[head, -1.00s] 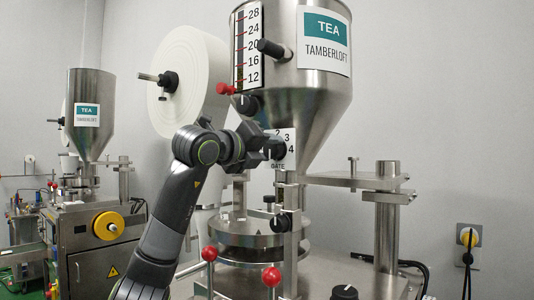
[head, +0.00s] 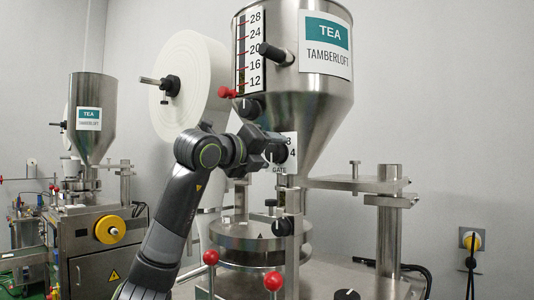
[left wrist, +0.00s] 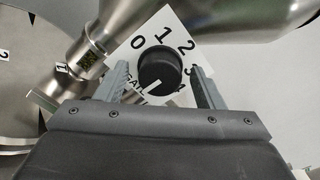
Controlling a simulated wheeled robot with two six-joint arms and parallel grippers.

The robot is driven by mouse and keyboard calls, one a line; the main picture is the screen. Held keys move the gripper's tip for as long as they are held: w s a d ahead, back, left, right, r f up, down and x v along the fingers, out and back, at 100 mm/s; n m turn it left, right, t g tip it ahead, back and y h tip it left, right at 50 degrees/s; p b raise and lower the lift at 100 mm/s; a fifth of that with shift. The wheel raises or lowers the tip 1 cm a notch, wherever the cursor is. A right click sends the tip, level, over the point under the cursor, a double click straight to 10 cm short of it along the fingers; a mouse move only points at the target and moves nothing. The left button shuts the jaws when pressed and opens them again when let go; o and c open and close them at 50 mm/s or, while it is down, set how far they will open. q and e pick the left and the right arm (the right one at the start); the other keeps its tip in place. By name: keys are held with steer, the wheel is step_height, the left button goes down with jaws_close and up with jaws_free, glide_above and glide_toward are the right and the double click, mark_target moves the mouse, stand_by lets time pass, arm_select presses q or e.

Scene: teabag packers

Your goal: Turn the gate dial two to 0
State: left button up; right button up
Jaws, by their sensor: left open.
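The gate dial is a black round knob (head: 279,154) on a white number plate (head: 292,140) below the big tea hopper. In the left wrist view the knob (left wrist: 160,68) faces me, with numbers 0 to 4 around it. My left gripper (head: 272,147) is open at the dial. In the left wrist view its fingers (left wrist: 161,75) stand on either side of the knob, with a gap at each side. Contact cannot be seen. My right gripper is out of view.
A red-tipped lever (head: 228,92) and another black knob (head: 249,108) sit just above my gripper. Red ball handles (head: 272,281) and a lower black knob (head: 283,228) stand below. A steel post (head: 389,220) is at the right. A second machine (head: 95,230) stands at the left.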

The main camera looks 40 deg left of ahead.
arm_select(q)
steer(key=shift+s, duration=0.15)
steer(key=shift+s, duration=0.3)
steer(key=s+a+b, duration=0.1)
steer(key=s+b, duration=0.4)
steer(key=s, duration=1.1)
steer(key=shift+s+a, duration=0.2)
steer(key=shift+s, duration=0.05)
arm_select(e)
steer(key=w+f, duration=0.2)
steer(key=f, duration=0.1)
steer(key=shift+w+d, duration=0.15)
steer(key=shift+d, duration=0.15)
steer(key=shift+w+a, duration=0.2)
